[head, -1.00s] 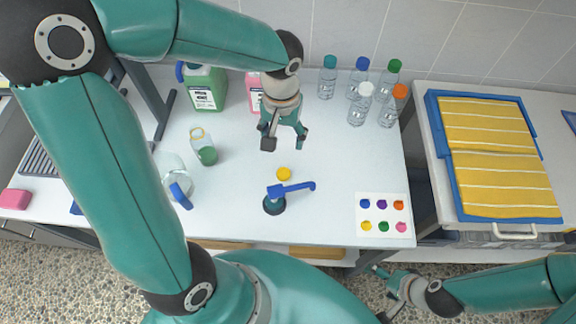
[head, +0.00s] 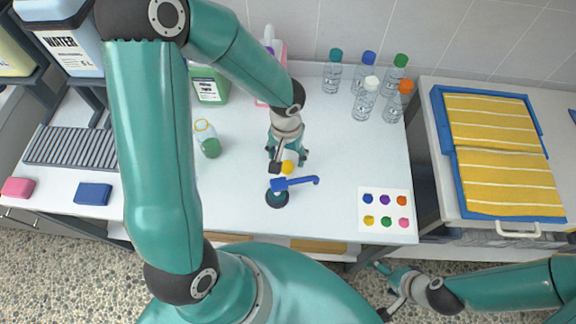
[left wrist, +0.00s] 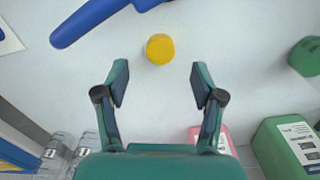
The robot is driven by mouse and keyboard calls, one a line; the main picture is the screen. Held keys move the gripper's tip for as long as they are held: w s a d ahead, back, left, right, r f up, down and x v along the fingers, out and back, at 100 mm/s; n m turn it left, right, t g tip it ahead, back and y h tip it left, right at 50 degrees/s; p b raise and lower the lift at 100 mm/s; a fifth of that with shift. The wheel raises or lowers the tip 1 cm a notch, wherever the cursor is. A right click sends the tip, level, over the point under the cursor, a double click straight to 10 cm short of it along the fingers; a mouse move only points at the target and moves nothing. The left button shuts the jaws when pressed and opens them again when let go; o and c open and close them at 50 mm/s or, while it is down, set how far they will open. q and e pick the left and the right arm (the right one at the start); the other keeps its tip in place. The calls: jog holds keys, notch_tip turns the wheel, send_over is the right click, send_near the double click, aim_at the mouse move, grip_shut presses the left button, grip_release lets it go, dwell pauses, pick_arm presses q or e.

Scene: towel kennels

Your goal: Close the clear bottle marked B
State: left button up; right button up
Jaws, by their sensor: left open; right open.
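A yellow cap (head: 288,167) lies loose on the white table; it also shows in the left wrist view (left wrist: 160,48). My left gripper (head: 287,158) is open and empty, just behind the cap. In the left wrist view its fingers (left wrist: 160,82) are spread, with the cap beyond the tips and centred between them. A clear container with a yellow ring at its top and a green lower end (head: 207,139) stands left of the gripper. No B mark is legible on any bottle. My right gripper (head: 391,291) is open and empty, low in front of the table.
A blue-handled tool (head: 300,182) on a dark round base lies close in front of the cap. Several clear bottles with coloured caps (head: 365,98) stand at the back right. A colour-dot card (head: 385,209) lies front right. Yellow towels fill a blue tray (head: 450,183).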

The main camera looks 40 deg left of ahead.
aim_at(287, 166)
pick_arm(q)
jog(key=shift+f, duration=0.15)
notch_tip(287, 166, down, 5)
jog(key=shift+w, duration=0.1)
dwell(0.4)
jog(key=c, duration=0.8)
